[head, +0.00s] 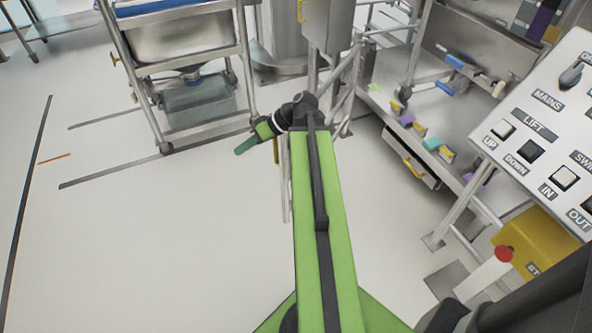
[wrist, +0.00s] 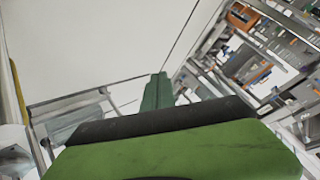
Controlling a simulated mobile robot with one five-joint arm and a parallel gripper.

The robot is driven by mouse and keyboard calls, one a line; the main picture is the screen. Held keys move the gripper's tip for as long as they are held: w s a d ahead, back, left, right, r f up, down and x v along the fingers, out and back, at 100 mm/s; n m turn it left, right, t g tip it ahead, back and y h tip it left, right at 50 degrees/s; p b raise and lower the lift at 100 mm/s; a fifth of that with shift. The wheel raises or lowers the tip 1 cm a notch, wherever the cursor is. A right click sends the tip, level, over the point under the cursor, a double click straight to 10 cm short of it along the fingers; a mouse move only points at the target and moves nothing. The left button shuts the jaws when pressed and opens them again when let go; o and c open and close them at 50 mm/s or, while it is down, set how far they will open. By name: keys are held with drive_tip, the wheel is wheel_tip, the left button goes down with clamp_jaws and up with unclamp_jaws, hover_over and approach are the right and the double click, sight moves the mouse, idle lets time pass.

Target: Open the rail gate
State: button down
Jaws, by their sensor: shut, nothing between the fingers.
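My gripper (head: 240,149) is at the far end of my green arm, its fingers pointing left over open floor. Its green fingers also show in the wrist view (wrist: 157,92), shut together and empty. Grey metal rails (head: 343,82) stand just right of and behind the gripper in the head view. I cannot tell which part of them is the rail gate, or whether it is open. My arm hides part of the rails. The wrist view also shows metal rails (wrist: 75,108) left of the fingers, apart from them.
A wheeled steel cart (head: 172,85) with a basin stands beyond the gripper. A control panel (head: 545,125) with LIFT and SWING labels stands at right, above a yellow box with a red button (head: 503,253). A low shelf (head: 405,115) holds coloured pieces.

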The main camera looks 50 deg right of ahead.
sight(287, 140)
drive_tip(key=s+d+f+t+b, duration=0.3)
drive_tip(key=d+f+b, duration=0.2)
drive_tip(key=d+b, duration=0.2)
drive_tip(key=s+d+f+t+b, duration=0.3)
drive_tip(key=s+d+f+b, duration=0.1)
drive_tip(key=d+b, duration=0.25)
drive_tip(key=s+d+n+t+h+b, duration=0.2)
drive_tip(key=s+d+t+h+b, duration=0.15)
drive_tip(key=s+d+b, duration=0.5)
drive_tip(key=shift+t+y, duration=0.35)
drive_tip(key=shift+t, duration=0.1)
drive_tip(key=x, duration=0.4)
drive_tip(key=d+p+x, duration=0.1)
drive_tip(key=x, duration=0.3)
drive_tip(key=f+x, duration=0.1)
drive_tip(key=x, duration=0.4)
drive_tip(key=shift+w+d, duration=0.2)
drive_tip(key=shift+d, duration=0.15)
